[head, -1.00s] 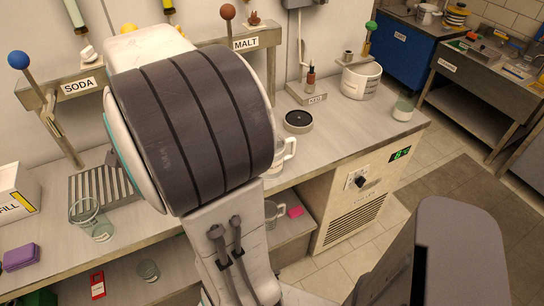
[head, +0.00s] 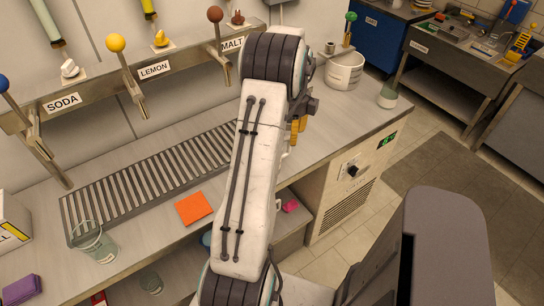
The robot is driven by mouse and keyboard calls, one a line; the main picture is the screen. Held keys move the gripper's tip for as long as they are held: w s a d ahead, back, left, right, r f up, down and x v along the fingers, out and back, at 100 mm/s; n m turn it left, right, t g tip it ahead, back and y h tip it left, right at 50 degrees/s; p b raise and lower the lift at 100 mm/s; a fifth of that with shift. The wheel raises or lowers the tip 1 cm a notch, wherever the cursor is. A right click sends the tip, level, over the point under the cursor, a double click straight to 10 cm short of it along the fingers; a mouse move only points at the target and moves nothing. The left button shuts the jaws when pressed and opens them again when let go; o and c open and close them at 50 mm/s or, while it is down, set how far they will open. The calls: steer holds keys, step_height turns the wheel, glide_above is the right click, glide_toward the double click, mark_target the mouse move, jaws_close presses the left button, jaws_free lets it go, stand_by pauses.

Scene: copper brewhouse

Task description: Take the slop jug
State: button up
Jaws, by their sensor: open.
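No slop jug can be made out clearly now. The white handled jug seen earlier on the counter is in the area covered by my arm. My gripper (head: 297,128) is partly hidden behind my arm, over the right part of the counter (head: 352,128). Its dark body and orange-yellow parts show just right of the arm link. I see nothing held in it, but its fingertips are not clearly visible.
A white bucket (head: 343,72) stands at the counter's back right, and a glass (head: 388,97) at its right end. Taps rise behind the slatted drain grate (head: 150,178). An orange square (head: 194,208) and a clear glass (head: 95,243) are at the left front.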

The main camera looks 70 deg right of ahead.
steer(key=shift+w+a+f+p, duration=0.1)
steer(key=shift+f+p, duration=0.55)
steer(key=shift+f, duration=2.55)
jaws_close()
